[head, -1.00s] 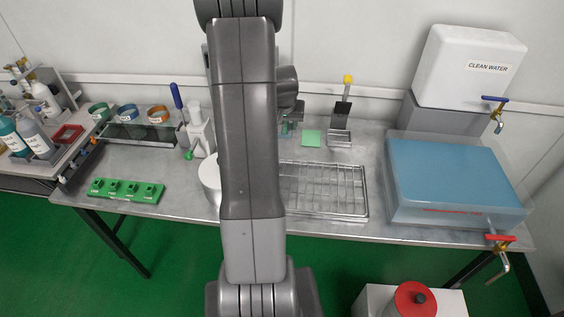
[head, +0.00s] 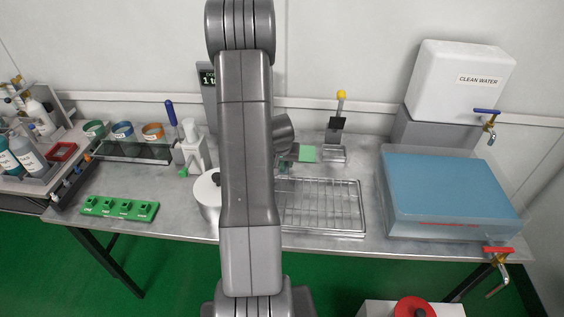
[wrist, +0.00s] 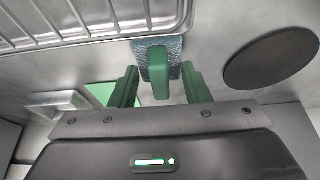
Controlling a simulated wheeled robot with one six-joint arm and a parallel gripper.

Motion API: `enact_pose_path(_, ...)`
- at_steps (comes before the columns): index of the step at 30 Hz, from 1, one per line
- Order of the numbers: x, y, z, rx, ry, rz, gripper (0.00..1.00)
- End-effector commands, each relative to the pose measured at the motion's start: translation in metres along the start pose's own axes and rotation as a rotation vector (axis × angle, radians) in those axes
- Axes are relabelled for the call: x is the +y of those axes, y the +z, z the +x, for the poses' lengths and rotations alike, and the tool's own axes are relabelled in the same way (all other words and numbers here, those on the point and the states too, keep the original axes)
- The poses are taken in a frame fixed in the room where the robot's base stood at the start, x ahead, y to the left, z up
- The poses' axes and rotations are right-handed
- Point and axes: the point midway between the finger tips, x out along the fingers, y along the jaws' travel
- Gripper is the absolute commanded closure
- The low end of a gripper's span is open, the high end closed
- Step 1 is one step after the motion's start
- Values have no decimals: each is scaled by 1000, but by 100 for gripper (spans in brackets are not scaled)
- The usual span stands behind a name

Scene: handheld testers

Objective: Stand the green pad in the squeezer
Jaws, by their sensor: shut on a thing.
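The green pad (wrist: 145,47) shows in the wrist view as a speckled teal block with a green grip. The grip sits between the two green fingers of my gripper (wrist: 159,72), which is shut on it. In the head view my arm hides most of the gripper, and a bit of teal (head: 284,168) shows beside it. The squeezer (head: 336,124) has a yellow-knobbed lever, a black block and a metal tray. It stands at the back of the bench, to the right of my gripper and apart from it. Its tray seems to show at left in the wrist view (wrist: 60,99).
A light green square (head: 308,153) lies on the bench between my gripper and the squeezer. A wire rack (head: 322,207) is in front. A dark round disc (wrist: 270,57) shows in the wrist view. A blue-filled tank (head: 450,190) stands at right, a white pot (head: 206,194) at left.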

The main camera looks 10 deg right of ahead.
Motion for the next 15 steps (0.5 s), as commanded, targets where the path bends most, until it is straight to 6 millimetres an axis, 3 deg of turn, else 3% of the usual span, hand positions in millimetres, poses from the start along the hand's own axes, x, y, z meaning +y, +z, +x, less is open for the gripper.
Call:
enact_pose_path(4,0,2,4,0,0,0,79)
enact_pose_path(5,0,1,3,0,0,0,52)
enact_pose_path(7,0,1,2,0,0,0,38)
enact_pose_path(15,0,1,2,0,0,0,36)
